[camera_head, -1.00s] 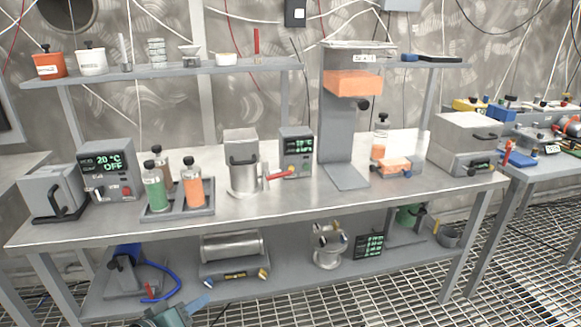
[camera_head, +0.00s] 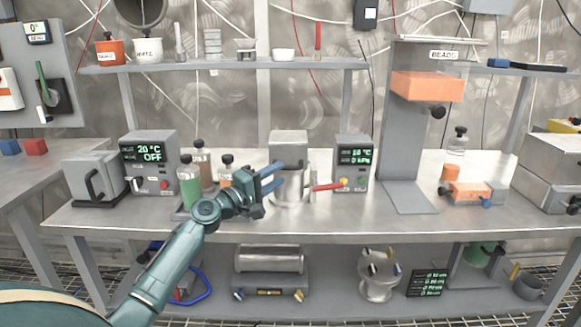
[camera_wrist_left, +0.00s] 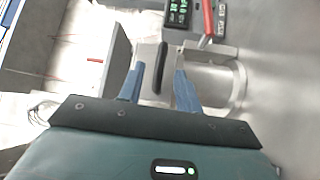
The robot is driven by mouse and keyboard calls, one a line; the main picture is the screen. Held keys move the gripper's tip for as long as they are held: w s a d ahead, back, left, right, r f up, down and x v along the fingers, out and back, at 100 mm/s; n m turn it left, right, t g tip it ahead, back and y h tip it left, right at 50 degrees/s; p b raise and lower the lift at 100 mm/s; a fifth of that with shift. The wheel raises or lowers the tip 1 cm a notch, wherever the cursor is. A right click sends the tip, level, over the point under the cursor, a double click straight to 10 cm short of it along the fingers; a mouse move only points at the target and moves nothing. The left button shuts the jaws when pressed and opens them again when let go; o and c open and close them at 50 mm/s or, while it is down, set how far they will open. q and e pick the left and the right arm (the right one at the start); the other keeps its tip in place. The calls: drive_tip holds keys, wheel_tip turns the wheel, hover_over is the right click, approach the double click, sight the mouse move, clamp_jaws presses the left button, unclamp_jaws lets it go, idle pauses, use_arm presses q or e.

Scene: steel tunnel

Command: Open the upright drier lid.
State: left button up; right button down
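The upright drier (camera_head: 290,190) is a shiny metal cylinder on the bench, topped by a boxy grey lid (camera_head: 288,147). The lid sits down on the body. My left gripper (camera_head: 277,175) is at the drier's front left, its blue fingers apart and pointing at it. In the left wrist view, a black bar handle (camera_wrist_left: 161,68) lies between the two open fingertips (camera_wrist_left: 159,66), with a gap on either side. The fingers hide part of the drier front in the head view. My right gripper is not in view.
A control box (camera_head: 353,163) with a green display and a red lever (camera_head: 328,186) stand close right of the drier. Bottles (camera_head: 190,183) stand left, behind my arm. A shelf (camera_head: 230,65) runs above. The bench front (camera_head: 330,222) is clear.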

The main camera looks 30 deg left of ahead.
sight(286, 169)
use_arm(q)
drive_tip(key=shift+x, duration=2.7)
drive_tip(key=shift+c, duration=0.2)
clamp_jaws()
